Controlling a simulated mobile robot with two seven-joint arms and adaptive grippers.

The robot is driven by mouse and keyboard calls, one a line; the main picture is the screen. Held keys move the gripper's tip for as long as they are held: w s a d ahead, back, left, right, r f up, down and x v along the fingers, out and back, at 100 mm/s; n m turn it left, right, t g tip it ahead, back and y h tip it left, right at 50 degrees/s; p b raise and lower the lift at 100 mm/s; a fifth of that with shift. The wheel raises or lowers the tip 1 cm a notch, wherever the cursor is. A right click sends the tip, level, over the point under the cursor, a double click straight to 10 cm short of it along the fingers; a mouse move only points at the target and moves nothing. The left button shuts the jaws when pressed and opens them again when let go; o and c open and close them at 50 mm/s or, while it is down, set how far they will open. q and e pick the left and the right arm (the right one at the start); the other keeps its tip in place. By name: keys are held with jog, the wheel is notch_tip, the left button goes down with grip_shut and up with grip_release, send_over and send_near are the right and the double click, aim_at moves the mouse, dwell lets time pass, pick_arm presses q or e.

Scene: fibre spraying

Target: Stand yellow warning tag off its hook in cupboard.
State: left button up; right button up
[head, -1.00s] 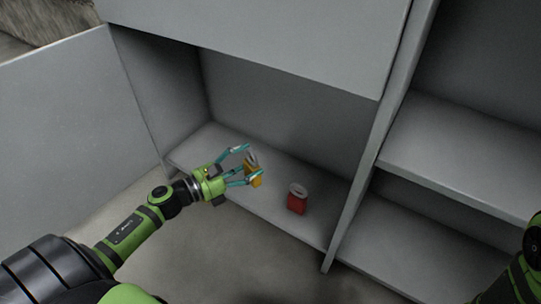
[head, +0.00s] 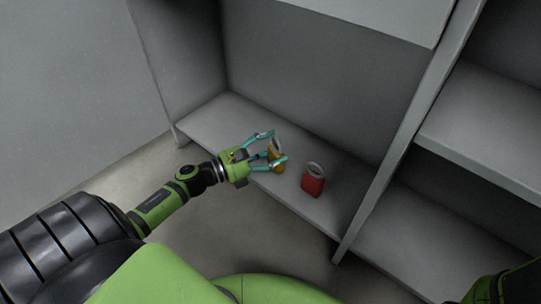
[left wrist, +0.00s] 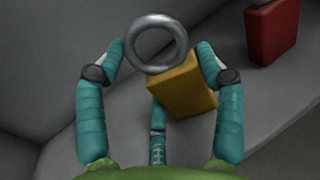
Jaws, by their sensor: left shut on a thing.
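The yellow warning tag (head: 277,164) is a small yellow block with a grey metal ring on top. My left gripper (head: 274,147) is shut on it, with teal fingers around it, at the cupboard's lower shelf. In the left wrist view the yellow tag (left wrist: 182,86) is tilted between the fingers (left wrist: 160,70), and its ring stands toward the far side. I cannot tell whether its underside touches the shelf. The cupboard (head: 310,85) is grey and open-fronted. My right gripper is out of view.
A red tag (head: 313,181) with a grey ring stands on the lower shelf (head: 215,118), right of the yellow one; it also shows in the left wrist view (left wrist: 271,32). An upright divider (head: 400,145) is further right. The shelf's left part is clear.

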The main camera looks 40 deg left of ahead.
pick_arm(q)
jog(key=shift+f, duration=0.15)
jog(key=shift+f, duration=0.1)
jog(key=o, duration=0.9)
jog(key=shift+o, duration=1.4)
